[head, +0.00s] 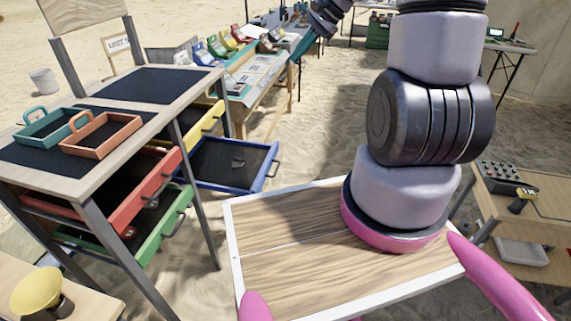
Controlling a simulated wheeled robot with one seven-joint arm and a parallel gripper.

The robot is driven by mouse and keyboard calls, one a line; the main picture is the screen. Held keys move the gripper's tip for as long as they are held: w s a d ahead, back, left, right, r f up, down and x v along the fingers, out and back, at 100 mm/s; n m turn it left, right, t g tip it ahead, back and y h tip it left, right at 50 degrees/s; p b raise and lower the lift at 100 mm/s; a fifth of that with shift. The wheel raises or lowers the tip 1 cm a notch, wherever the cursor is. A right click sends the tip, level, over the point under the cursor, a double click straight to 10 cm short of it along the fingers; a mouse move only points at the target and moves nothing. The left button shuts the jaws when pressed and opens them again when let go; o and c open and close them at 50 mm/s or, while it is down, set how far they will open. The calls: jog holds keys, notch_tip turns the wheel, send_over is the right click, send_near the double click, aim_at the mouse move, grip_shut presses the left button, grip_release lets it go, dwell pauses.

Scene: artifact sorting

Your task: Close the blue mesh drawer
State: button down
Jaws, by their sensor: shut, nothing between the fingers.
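The blue mesh drawer (257,189) stands open at the right side of the wooden sorting table. It has a blue frame, a dark mesh bottom and a handle on its right-hand front. A small grey piece (238,161) lies in it. Its left end is partly hidden behind a table leg. A yellow drawer (208,125) sits just above it, partly out. My arm rises on the right and leaves the top of the picture. A dark ribbed part of it shows at the top middle.
A red drawer (160,177) and a green drawer (167,220) stick out on the near side. Two trays, teal (46,127) and orange (103,134), lie on the sorting table (150,106). Sand lies open right of the blue drawer. A side table (525,185) stands at right.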

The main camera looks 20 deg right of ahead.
jog(key=w+d+f+m+y, duration=0.1)
jog(key=w+d+f+m, duration=0.1)
jog(key=f, duration=0.4)
jog(key=w+d+f+m, duration=0.1)
jog(key=w+f+m, duration=0.1)
jog(key=f, duration=0.4)
jog(key=s+d+f+m+t+y, duration=0.1)
jog(key=d+f+m, duration=0.25)
jog(key=f, duration=1.15)
jog(key=s+d+f+m+t, duration=0.15)
jog(key=f+m, duration=0.35)
jog(key=f, duration=1)
jog(key=a+r+x, duration=0.1)
jog(key=x, duration=1.1)
jog(key=shift+w+a, duration=0.3)
jog(key=shift+a, duration=0.15)
jog(key=shift+r+n+g, duration=0.15)
jog(key=shift+n+g, duration=0.1)
send_near(219, 163)
jog(key=x, duration=0.4)
jog(key=shift+s+f, duration=0.2)
jog(key=shift+r, duration=0.1)
